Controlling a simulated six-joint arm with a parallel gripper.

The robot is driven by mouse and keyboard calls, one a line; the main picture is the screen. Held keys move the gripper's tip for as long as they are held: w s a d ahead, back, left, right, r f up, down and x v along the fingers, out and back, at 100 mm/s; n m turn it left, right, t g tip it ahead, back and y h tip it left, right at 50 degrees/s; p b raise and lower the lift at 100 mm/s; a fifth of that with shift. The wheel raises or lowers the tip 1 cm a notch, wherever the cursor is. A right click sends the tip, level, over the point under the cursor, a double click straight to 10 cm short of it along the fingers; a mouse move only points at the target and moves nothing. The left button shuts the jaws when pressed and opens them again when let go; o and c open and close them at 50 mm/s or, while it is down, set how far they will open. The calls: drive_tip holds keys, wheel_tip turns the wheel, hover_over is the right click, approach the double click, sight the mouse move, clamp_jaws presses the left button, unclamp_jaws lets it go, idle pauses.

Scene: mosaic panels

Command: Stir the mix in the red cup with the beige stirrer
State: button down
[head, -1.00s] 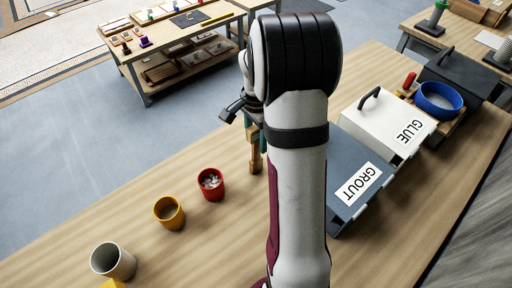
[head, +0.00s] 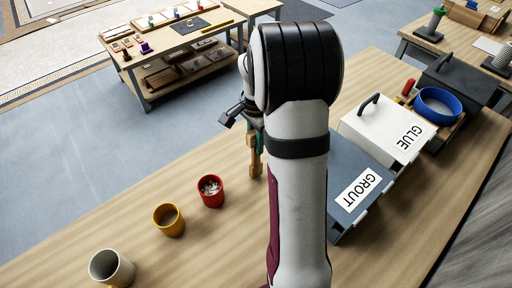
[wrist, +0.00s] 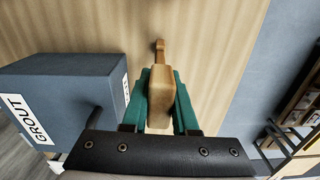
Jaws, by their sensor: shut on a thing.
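The red cup (head: 211,191) stands upright on the wooden table left of my arm in the head view, with a greyish-white lumpy mix in it. My gripper (wrist: 161,92) has green fingers shut on the beige stirrer (wrist: 160,78), a wooden-looking piece with a thick block and a thinner end. In the head view the stirrer (head: 256,163) hangs below the fingers, right of the red cup and outside it. I cannot tell whether its tip touches the table. My arm hides part of the gripper there.
A yellow cup (head: 168,219) and a grey-white cup (head: 111,268) stand left of the red cup. A dark GROUT box (head: 345,207) and a white GLUE box (head: 365,128) stand right of my arm, with a blue bowl (head: 438,105) beyond. Table between stirrer and red cup is clear.

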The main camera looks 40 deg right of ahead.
wheel_tip(320, 180, up, 8)
drive_tip(key=shift+w+a+r, duration=0.1)
drive_tip(key=shift+r, duration=0.05)
drive_tip(key=w+a+r+n, duration=0.1)
drive_tip(key=a+r+n, duration=0.15)
drive_tip(key=a, duration=0.45)
drive_tip(key=w+a+r+n, duration=0.1)
drive_tip(key=a+n, duration=0.3)
drive_tip(key=a, duration=0.3)
wheel_tip(320, 180, down, 12)
drive_tip(key=shift+r, duration=0.25)
drive_tip(key=shift+s+f, duration=0.1)
drive_tip(key=shift+f, duration=0.25)
idle(0.5)
drive_tip(key=shift+r, duration=0.15)
idle(0.5)
